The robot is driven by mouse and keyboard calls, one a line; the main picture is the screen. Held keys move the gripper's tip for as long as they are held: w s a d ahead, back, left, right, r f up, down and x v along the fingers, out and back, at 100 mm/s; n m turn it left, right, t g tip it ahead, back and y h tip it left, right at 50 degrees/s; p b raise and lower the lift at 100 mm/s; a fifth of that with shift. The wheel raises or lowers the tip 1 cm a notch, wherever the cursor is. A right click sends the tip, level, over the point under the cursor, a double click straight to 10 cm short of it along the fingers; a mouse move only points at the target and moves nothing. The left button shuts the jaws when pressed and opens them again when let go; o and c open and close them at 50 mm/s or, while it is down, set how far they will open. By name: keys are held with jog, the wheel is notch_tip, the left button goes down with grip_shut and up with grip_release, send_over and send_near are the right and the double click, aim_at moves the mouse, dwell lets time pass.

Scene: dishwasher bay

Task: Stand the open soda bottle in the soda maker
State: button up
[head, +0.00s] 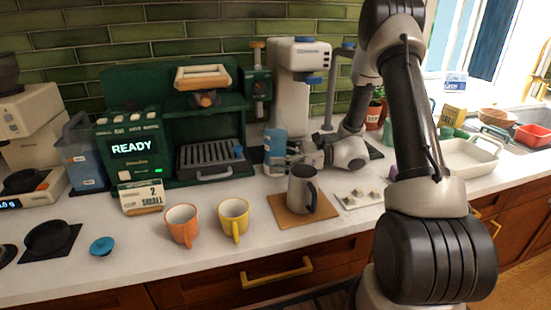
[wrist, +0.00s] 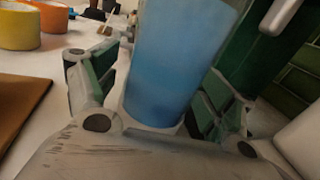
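The soda bottle (head: 275,145), blue and clear, stands roughly upright on or just above the counter, in front and left of the white soda maker (head: 300,62). My gripper (head: 292,160) is low at the bottle's right side in the head view. In the wrist view, the bottle (wrist: 180,65) is between my green-padded fingers (wrist: 160,88), close to the palm. A narrow gap seems to show by the left finger; contact at the right finger is unclear. The bottle's top is out of the wrist view, and the soda maker's base is mostly hidden.
A green coffee machine (head: 128,148) stands left of the bottle. A grey pitcher (head: 301,190) on a brown mat (head: 277,216), an orange mug (head: 182,226) and a yellow mug (head: 233,219) stand in front. A blue cap (head: 102,246) lies at the front left.

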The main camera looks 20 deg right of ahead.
jog(key=c, duration=1.3)
jog(key=shift+r, duration=0.1)
